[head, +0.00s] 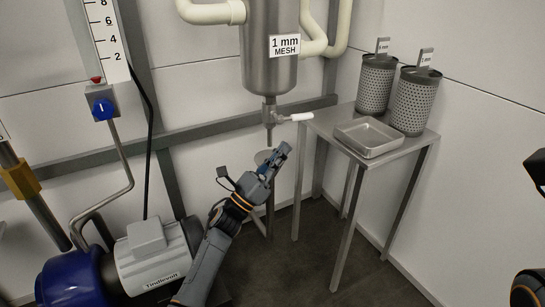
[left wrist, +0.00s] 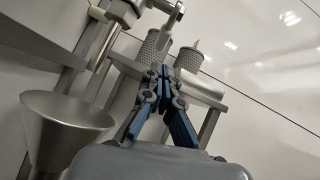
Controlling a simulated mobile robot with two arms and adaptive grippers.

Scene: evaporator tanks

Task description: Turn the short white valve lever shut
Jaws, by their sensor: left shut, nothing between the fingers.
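The short white valve lever (head: 301,116) points right from the valve (head: 270,115) under the steel tank (head: 270,50) labelled 1 mm mesh. My left gripper (head: 283,150) is shut and empty, below the lever and apart from it. In the left wrist view its fingertips (left wrist: 160,70) are together with nothing between them. Valve parts (left wrist: 168,8) show at the top edge of that view, beyond the fingers; how the lever sits there is hard to tell. My right gripper is not in view; only dark arm parts show at the right edge of the head view.
A steel table (head: 408,153) to the right holds a shallow tray (head: 368,152) and two perforated baskets (head: 376,85). A metal funnel (left wrist: 62,125) stands below the valve, left of my gripper. A grey motor (head: 150,260) stands lower left. A wall rail (head: 215,128) runs behind.

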